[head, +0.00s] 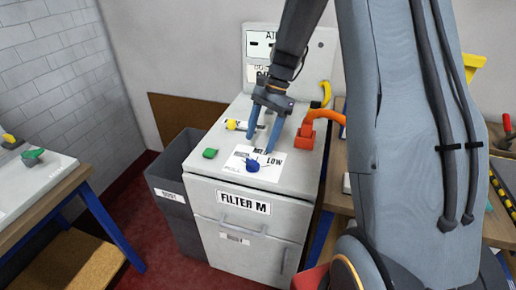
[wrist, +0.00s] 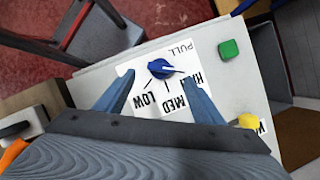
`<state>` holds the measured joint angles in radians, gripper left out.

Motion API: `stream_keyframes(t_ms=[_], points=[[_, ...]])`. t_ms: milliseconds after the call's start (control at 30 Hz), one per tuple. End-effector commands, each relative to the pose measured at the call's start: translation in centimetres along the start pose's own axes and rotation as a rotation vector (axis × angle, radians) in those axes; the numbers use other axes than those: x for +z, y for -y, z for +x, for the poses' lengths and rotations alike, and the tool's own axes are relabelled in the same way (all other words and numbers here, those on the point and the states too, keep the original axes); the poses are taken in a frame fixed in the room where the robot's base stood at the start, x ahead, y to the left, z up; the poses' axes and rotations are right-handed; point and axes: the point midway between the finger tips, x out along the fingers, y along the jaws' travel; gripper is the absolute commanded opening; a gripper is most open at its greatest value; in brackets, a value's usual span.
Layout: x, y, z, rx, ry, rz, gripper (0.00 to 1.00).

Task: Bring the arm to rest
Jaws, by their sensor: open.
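My gripper (head: 263,137) is open and empty above the top of a grey cabinet labelled FILTER M (head: 243,203). In the wrist view its two blue fingers (wrist: 158,92) stand apart on either side of a printed label. A blue knob (head: 252,165) sits on that label, in front of the fingers and apart from them. The knob also shows in the wrist view (wrist: 161,68), its pointer between the printed words. My arm reaches down from the upper right of the head view and hides part of the cabinet's back and the bench behind.
A green button (head: 210,153) and a yellow-ended part (head: 232,124) sit on the cabinet top. An orange handle (head: 305,131) stands at its right. A grey bin (head: 172,190) is left of the cabinet. A bench (head: 50,195) stands far left. Red floor lies between.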

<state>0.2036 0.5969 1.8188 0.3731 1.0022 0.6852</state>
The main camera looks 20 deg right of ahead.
Motion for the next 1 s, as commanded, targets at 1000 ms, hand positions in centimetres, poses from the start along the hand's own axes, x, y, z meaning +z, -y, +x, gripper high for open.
stream_keyframes(t_ms=[1000], points=[[7.3, -9.7, 0.8, 0.084, -0.313, -0.704, 0.62]])
